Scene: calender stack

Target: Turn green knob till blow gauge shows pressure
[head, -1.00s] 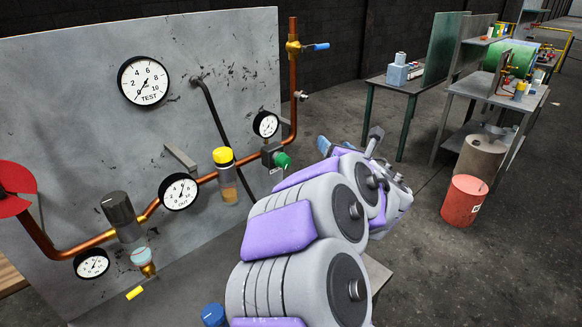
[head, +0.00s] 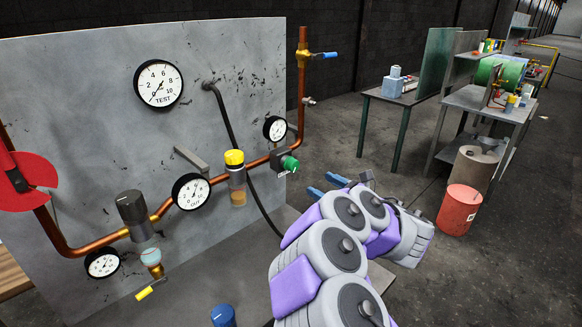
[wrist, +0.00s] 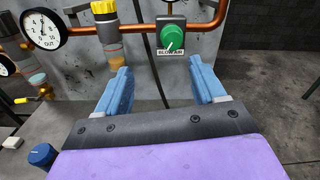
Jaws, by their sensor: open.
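The green knob (head: 290,164) sits on a dark box on the copper pipe at the panel's right side. In the wrist view the green knob (wrist: 172,38) is above a "BLOW AIR" label and shows a pale pointer line. The small gauge (head: 275,129) stands just above the knob; its needle is too small to read. My gripper (head: 321,186) is open and empty, below and right of the knob in the head view. In the wrist view, the blue fingers of my gripper (wrist: 160,80) are apart, with the knob beyond and above the gap, not touched.
The OUT gauge (head: 191,192), a yellow-topped filter (head: 236,178) and a dark regulator knob (head: 132,209) lie left along the pipe. A black hose (head: 225,120) hangs behind. A blue-handled valve (head: 325,56) is above. The floor to the right is open up to a red bucket (head: 459,208).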

